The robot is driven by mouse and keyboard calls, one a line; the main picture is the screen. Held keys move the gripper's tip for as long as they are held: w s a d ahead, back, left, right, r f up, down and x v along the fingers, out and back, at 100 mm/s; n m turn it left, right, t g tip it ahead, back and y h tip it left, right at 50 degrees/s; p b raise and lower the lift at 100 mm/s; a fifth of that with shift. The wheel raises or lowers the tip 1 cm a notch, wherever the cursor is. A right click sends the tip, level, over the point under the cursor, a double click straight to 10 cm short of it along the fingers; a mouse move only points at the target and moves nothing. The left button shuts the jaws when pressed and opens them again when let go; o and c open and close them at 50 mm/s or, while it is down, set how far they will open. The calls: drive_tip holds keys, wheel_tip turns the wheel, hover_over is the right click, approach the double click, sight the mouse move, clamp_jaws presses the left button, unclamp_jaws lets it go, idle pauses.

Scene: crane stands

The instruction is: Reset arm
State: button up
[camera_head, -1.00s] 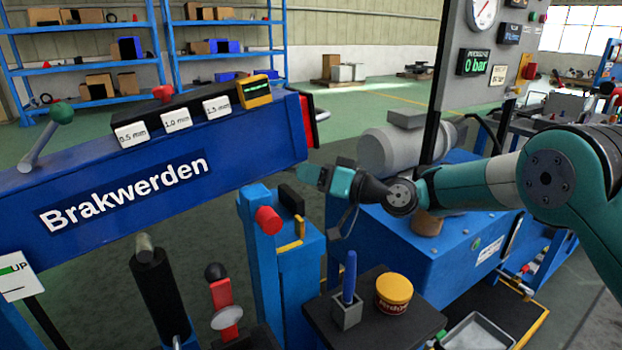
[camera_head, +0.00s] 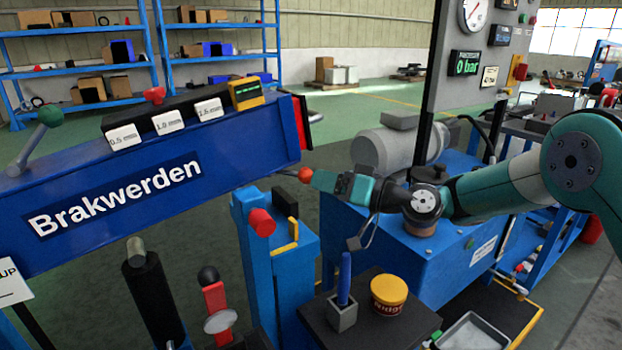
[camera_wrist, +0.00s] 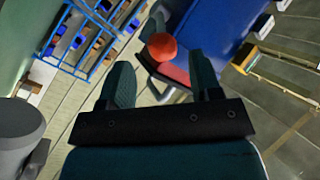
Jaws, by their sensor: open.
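My gripper (camera_head: 328,183) points left at the end of my teal arm, beside the right end of the blue "Brakwerden" beam (camera_head: 190,190). In the wrist view my gripper (camera_wrist: 162,78) is open, with its two teal fingers apart and nothing held. A red ball knob (camera_head: 305,174) on a thin rod shows just off the fingertips. In the wrist view the red knob (camera_wrist: 162,46) appears in the gap between the fingers, beyond them; whether it touches them I cannot tell.
Below my gripper, a dark stand holds a blue pen-like tool in a grey holder (camera_head: 342,315) and a yellow-lidded tub (camera_head: 388,293). A blue cabinet with a grey motor (camera_head: 385,150) stands behind my arm. A gauge panel (camera_head: 455,90) rises at the back.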

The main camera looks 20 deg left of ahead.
drive_tip(key=v, duration=0.2)
drive_tip(key=shift+s+d, duration=0.1)
drive_tip(key=shift+d, duration=0.2)
drive_tip(key=s+d+r+g+h, duration=0.1)
drive_tip(key=s+d+r+h, duration=0.25)
drive_tip(key=s, duration=0.25)
drive_tip(key=s+d+r+g+h, duration=0.1)
drive_tip(key=s+d+r+h, duration=0.15)
drive_tip(key=s+d, duration=0.2)
drive_tip(key=s+d+f+m+g+h, duration=0.15)
drive_tip(key=s+d+h, duration=0.25)
drive_tip(key=s+d, duration=0.55)
drive_tip(key=s+d+f+m+h, duration=0.1)
drive_tip(key=s+d+f+h, duration=0.25)
drive_tip(key=s+d, duration=0.6)
wheel_tip(320, 180, up, 21)
drive_tip(key=s+a+p, duration=0.2)
drive_tip(key=p, duration=1.7)
drive_tip(key=shift+s+a+p, duration=0.3)
drive_tip(key=shift+a+p, duration=0.1)
